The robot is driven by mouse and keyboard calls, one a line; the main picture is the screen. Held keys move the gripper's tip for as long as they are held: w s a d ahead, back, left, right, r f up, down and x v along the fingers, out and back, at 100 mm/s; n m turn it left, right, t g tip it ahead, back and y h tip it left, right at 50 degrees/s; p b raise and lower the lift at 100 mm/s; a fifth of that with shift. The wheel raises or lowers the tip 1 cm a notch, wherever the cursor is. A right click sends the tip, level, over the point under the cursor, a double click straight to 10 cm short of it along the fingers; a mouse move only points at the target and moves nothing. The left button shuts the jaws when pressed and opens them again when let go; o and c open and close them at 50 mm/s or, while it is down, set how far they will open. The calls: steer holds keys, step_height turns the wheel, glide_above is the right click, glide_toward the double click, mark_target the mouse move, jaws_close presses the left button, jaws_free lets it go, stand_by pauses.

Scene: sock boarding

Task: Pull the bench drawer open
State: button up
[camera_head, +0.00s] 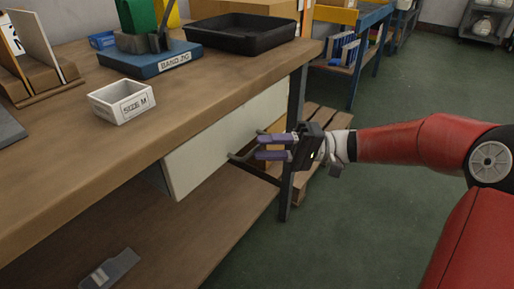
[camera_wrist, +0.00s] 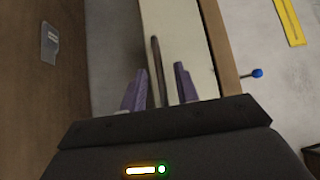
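The bench drawer has a plain cream front (camera_head: 215,145) under the edge of the wooden bench top. Its dark bar handle (camera_head: 243,159) stands out from the right part of the front. My gripper (camera_head: 262,147) reaches in from the right, with two purple fingers spread apart at the handle. In the wrist view, the cream drawer front (camera_wrist: 185,35) lies ahead and the handle (camera_wrist: 157,65) runs between the fingertips (camera_wrist: 158,78), with gaps on both sides. The fingers are not closed on it. Whether the fingertips reach past the bar is unclear.
On the bench top (camera_head: 215,85) stand a white SIZE M box (camera_head: 122,101), a blue-based stand (camera_head: 150,64) and a black tray (camera_head: 240,34). A lower shelf (camera_head: 200,220) carries a grey item (camera_head: 110,270). A bench leg (camera_head: 287,195) is close below my gripper. Green floor lies open at right.

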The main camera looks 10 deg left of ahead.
steer(key=shift+x, duration=1.3)
jaws_close()
